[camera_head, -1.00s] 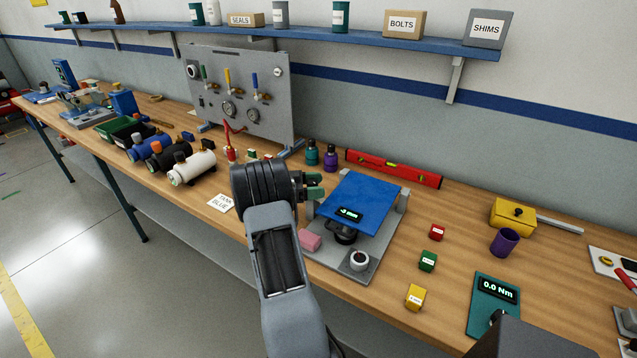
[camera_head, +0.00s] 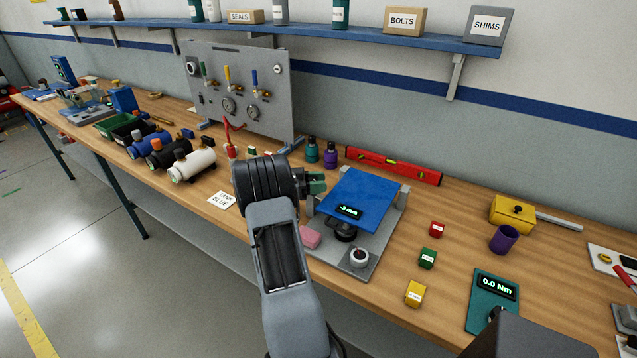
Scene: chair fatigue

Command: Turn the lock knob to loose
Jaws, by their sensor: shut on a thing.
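The chair test fixture has a blue seat plate (camera_head: 362,192) above a grey base (camera_head: 378,256), with a small dark display (camera_head: 349,211) at the plate's front edge. A black round part (camera_head: 345,232) sits under that edge. My gripper (camera_head: 317,183) reaches in from the left, and its green fingers are at the fixture's upper left side, beside the blue plate. The fingers are shut on what appears to be the lock knob, which they and the wrist hide. I cannot read the knob's position.
A red level (camera_head: 394,167) lies behind the fixture. Red (camera_head: 437,229), green (camera_head: 427,258) and yellow (camera_head: 415,294) blocks stand to its right. Two small bottles (camera_head: 330,155) stand behind the gripper.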

